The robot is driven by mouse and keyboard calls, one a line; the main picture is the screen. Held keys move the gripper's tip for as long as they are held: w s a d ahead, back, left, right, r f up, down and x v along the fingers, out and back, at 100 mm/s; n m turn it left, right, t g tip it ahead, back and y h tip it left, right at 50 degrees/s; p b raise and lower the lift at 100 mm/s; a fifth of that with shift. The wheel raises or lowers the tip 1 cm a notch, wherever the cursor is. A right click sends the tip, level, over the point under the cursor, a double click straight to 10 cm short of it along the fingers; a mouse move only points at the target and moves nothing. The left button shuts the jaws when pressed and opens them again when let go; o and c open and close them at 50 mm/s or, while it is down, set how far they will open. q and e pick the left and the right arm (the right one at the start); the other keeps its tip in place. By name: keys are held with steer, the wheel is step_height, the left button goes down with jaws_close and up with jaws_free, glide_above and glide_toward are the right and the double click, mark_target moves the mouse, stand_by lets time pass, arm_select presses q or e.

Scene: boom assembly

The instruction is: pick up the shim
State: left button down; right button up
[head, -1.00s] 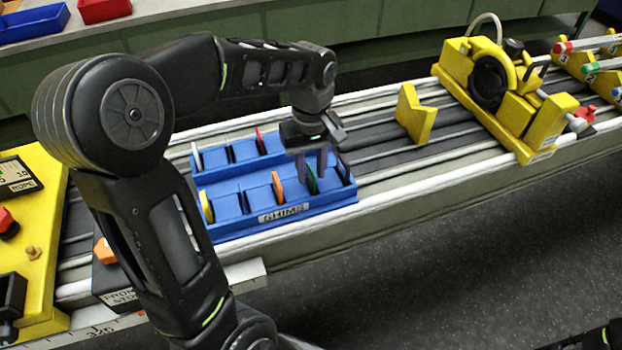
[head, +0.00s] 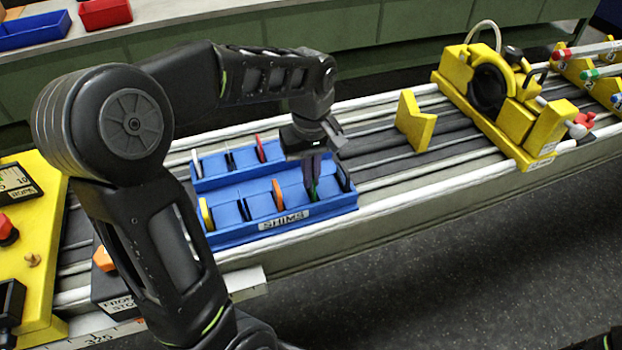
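The blue shim rack (head: 240,237), labelled SHIMS, sits on the rail bench and holds thin discs upright in two rows of slots. The green shim (head: 314,190) stands in the front row, toward the right end, mostly hidden by my fingers. My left gripper (head: 312,178) points down over that slot, its two fingers drawn close together around the green shim. The shim still sits low in the rack. My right gripper does not show.
A yellow V-block (head: 414,122) stands on the rails right of the rack, with a yellow clamp fixture (head: 490,90) beyond it. A yellow panel (head: 40,250) is at the left. Bare rails lie between rack and V-block.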

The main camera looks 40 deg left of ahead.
arm_select(q)
step_height(320, 180, up, 10)
steer(key=shift+f, duration=0.15)
stand_by(0.7)
